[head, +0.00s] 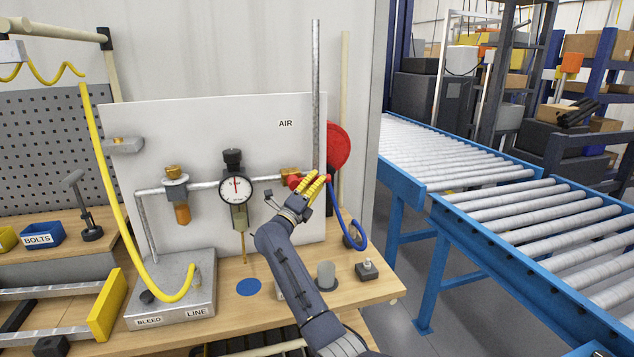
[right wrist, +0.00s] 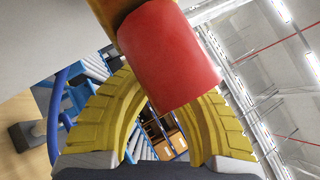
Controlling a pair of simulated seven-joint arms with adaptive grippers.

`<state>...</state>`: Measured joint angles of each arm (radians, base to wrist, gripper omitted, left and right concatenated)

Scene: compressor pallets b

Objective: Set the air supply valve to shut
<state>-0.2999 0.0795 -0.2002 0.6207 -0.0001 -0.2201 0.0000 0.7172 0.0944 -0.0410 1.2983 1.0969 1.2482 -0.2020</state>
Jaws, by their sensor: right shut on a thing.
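The air supply valve has a brass body (head: 288,173) on the pipe at the right of the white AIR board (head: 240,112). Its red handle (head: 293,182) shows just left of my right gripper (head: 313,187), which reaches up to it from below. In the right wrist view the red handle (right wrist: 168,55) fills the space between the curved yellow fingers (right wrist: 160,110), which are shut on it. The fingers hide part of the handle in the head view, and I cannot tell its exact angle there. My left gripper is not in view.
A pressure gauge (head: 235,190) and a brass-topped filter (head: 177,190) sit left along the pipe. A red disc (head: 338,146) and blue hose (head: 361,232) are close to the right. A BLEED/LINE box (head: 172,290) stands on the bench. A roller conveyor (head: 540,210) runs at right.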

